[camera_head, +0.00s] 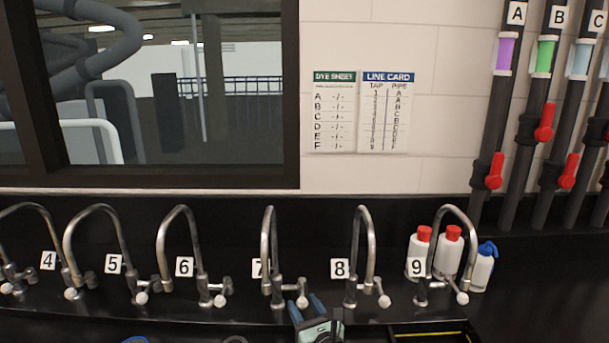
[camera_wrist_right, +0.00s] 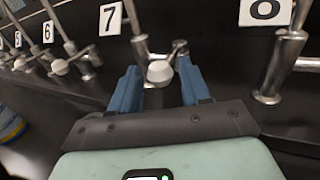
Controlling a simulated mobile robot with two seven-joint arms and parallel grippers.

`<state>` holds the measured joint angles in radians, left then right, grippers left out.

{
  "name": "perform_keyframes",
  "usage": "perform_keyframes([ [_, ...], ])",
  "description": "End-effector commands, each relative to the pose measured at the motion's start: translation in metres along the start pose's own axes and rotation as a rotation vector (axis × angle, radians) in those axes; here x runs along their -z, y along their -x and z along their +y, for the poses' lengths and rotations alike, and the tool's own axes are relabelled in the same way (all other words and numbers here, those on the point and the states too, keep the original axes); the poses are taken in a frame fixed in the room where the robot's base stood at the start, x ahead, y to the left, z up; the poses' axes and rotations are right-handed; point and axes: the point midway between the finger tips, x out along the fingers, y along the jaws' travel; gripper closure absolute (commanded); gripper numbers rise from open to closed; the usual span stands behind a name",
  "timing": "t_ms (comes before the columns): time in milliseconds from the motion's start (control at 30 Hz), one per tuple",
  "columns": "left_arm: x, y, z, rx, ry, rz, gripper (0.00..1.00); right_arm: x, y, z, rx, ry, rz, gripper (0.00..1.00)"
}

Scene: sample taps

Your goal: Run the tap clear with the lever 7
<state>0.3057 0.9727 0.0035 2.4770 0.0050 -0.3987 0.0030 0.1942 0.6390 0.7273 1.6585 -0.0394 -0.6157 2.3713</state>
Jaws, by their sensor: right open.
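Tap 7 (camera_head: 268,235) is a tall metal gooseneck beside its number 7 label (camera_head: 257,268). Its lever ends in a white round knob (camera_head: 302,302), low on the right side of the tap. My right gripper (camera_head: 306,300) is at the knob, with two blue fingers. In the right wrist view the open fingers (camera_wrist_right: 160,78) stand on either side of the white knob (camera_wrist_right: 159,72), with visible gaps. Whether the fingers touch it cannot be seen. The label 7 (camera_wrist_right: 110,18) shows just above left. My left gripper is not in view.
Tap 6 (camera_head: 181,225) and tap 8 (camera_head: 360,240) stand either side, with similar levers. White bottles with red caps (camera_head: 415,255) and a blue-capped bottle (camera_head: 483,268) stand by tap 9 (camera_head: 455,212). A dye sheet (camera_head: 335,112) and line card (camera_head: 386,112) hang on the wall.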

Motion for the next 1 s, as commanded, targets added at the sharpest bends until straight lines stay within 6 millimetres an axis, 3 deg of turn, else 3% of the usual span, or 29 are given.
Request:
perform_keyframes([
  [200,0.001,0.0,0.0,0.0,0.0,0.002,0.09,0.0,-0.01,0.0,0.0,0.0,-0.001,0.53],
  [567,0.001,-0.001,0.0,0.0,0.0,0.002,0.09,0.0,-0.011,-0.001,0.0,0.0,-0.001,0.53],
  [1000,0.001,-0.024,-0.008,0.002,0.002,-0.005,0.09,0.002,-0.011,-0.04,0.005,-0.001,-0.002,0.53],
])
